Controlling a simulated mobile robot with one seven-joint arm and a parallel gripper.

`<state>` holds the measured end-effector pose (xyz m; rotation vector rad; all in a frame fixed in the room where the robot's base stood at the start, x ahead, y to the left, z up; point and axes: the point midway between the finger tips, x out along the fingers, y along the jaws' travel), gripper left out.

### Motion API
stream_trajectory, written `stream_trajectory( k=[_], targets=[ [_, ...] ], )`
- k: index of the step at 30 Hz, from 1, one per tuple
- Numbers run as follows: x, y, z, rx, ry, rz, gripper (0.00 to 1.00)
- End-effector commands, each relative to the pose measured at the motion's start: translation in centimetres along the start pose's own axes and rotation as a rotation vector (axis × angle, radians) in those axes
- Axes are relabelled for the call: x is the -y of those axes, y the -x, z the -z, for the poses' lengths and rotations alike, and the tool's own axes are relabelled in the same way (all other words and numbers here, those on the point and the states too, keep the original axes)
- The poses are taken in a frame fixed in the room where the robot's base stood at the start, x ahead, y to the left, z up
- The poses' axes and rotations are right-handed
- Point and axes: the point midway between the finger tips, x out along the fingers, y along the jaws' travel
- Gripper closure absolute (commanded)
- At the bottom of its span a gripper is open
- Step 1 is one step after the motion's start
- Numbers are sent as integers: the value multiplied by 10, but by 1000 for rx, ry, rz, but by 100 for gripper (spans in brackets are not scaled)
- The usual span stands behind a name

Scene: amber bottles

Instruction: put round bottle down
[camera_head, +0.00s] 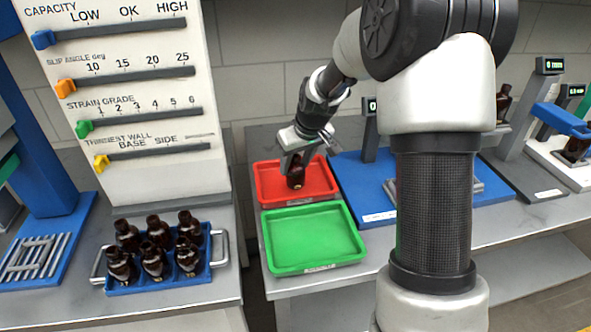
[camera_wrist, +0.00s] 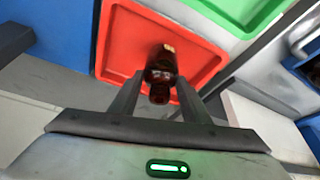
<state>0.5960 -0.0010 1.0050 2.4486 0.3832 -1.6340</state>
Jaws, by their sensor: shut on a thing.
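A round amber bottle (camera_head: 295,172) is in my gripper (camera_head: 296,160), over or in the red tray (camera_head: 264,186). In the wrist view the dark brown bottle (camera_wrist: 161,70) lies between the two fingers of my gripper (camera_wrist: 160,95), with the red tray (camera_wrist: 122,45) behind it. The gripper is shut on the bottle. I cannot tell whether the bottle's base touches the tray floor. No other bottle shows in the red tray.
An empty green tray (camera_head: 312,237) sits in front of the red one. A blue rack (camera_head: 160,284) with several amber bottles stands on the left bench. A blue scale base (camera_head: 352,180) lies right of the red tray. A slider board (camera_head: 125,100) stands behind the rack.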

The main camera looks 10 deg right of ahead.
Motion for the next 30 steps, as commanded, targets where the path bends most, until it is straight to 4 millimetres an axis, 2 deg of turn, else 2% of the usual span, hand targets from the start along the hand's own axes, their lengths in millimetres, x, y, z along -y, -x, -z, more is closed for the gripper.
stream_trajectory(
  k=[3, 14, 15, 18, 26, 30],
  targets=[
    [0, -16, -7, 2, 0, 1, 81],
    [0, -21, -9, 0, 0, 0, 81],
    [0, -20, -9, 0, 0, 0, 54],
    [0, -20, -8, 0, 0, 0, 39],
    [0, -20, -8, 0, 0, 0, 39],
    [0, -12, -6, -2, 0, -1, 39]
  ],
)
